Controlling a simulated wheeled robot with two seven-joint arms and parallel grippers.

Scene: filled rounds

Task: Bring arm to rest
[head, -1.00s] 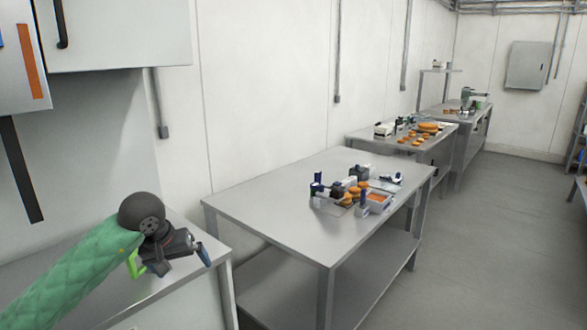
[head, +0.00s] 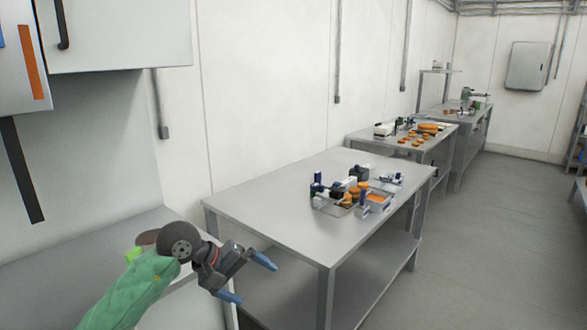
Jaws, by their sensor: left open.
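My left arm, in a green quilted sleeve (head: 130,290), comes in from the lower left of the head view. My left gripper (head: 254,280) has two blue fingertips spread apart with nothing between them. It hangs in the air in front of the near left corner of the steel table (head: 265,190), beside the counter's end. My right gripper is not in view.
The counter (head: 70,265) at left holds a partly hidden round reddish-brown and green thing (head: 147,238). The steel table carries trays (head: 377,204) and orange rounds at its right end. More tables (head: 440,145) stand behind. Floor (head: 480,260) at right is clear.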

